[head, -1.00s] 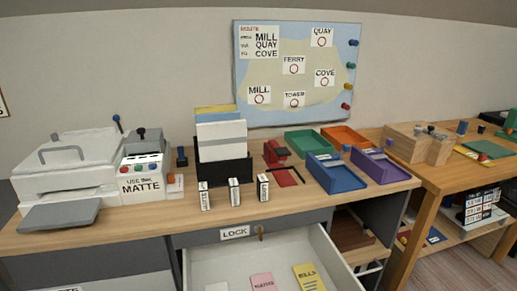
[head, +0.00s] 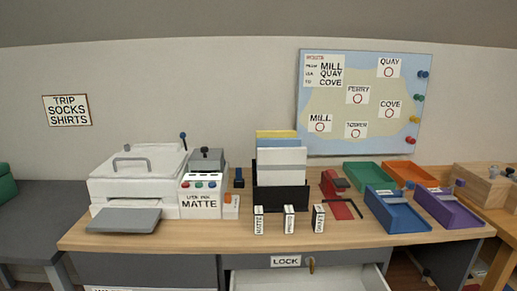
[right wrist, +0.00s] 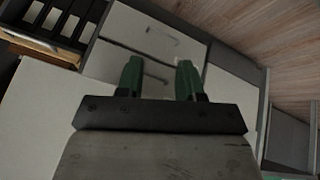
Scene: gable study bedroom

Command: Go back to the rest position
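My right gripper (right wrist: 160,75) shows in the right wrist view with two green fingers spread apart and nothing between them. It hangs over pale cabinet fronts and the floor. Neither gripper shows in the head view, and my left gripper is in no view. The desk (head: 150,236) stands ahead. Its LOCK drawer (head: 330,279) is pulled open, with a key (head: 311,265) at the front panel. The drawer's inside is mostly cut off by the bottom edge.
On the desk stand a white printer (head: 135,178), a black file holder (head: 280,198), small labelled boxes, a red stapler-like tool (head: 336,196), and green (head: 369,174), blue (head: 396,216) and purple (head: 447,208) trays. A grey bed or bench (head: 30,225) is at left.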

